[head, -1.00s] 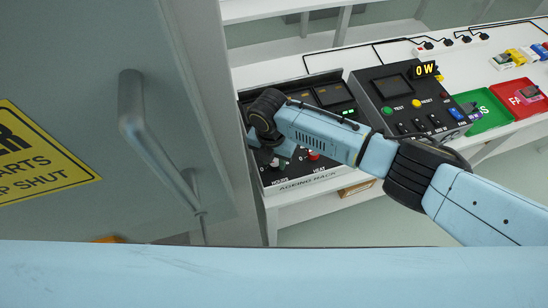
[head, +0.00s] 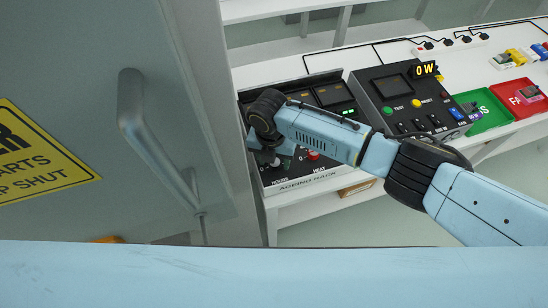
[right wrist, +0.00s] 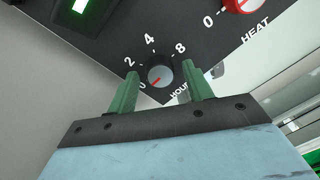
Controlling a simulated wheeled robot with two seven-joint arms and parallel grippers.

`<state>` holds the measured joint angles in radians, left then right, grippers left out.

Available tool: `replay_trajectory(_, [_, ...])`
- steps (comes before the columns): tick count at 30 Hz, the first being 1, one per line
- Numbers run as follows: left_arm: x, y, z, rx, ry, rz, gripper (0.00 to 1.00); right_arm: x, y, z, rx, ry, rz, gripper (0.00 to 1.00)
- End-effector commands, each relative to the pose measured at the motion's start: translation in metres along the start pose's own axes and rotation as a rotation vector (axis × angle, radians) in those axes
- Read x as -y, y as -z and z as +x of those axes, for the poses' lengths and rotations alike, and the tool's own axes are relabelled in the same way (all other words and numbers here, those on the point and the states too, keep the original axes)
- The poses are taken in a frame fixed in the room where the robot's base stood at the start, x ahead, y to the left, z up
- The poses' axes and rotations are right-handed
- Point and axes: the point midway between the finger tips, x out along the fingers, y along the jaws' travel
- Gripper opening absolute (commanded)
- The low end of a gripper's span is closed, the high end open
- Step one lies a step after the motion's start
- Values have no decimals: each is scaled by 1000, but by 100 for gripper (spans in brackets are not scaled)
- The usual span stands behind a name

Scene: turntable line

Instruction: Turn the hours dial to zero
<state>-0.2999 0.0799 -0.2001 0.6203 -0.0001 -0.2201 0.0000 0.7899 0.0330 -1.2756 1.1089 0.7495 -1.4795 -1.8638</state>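The hours dial (right wrist: 160,75) is a grey knob on the black ageing rack panel, with a scale of 0, 2, 4 and 8 visible around it. Its red pointer mark faces the lower left, at or close to the 0. My right gripper (right wrist: 162,82) is open in the right wrist view, with one green finger on each side of the dial and a visible gap at both sides. In the head view my right gripper (head: 272,150) is over the panel's left front corner, and my wrist partly hides the dial there. My left gripper is not in view.
The red heat dial (head: 312,155) sits right of the hours dial. A green-lit display (right wrist: 81,6) is on the rack. A tester box (head: 405,95) reading 0 W, a green tray (head: 490,122) and a red tray (head: 507,88) stand further right. A grey door with a handle (head: 150,140) stands close at left.

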Motion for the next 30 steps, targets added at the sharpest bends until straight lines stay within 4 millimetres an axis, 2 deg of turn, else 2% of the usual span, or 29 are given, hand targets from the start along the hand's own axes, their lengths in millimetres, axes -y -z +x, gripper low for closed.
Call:
replay_trajectory(8, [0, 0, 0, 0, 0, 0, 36, 0, 0, 0, 0, -1, 1, 54])
replay_trajectory(13, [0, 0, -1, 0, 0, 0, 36, -1, -1, -13, 1, -4, 2, 54])
replay_trajectory(24, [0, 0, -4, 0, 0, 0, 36, -1, -1, -92, 3, -4, 0, 54])
replay_trajectory(30, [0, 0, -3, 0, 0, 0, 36, 0, -1, -123, 2, -1, 1, 54])
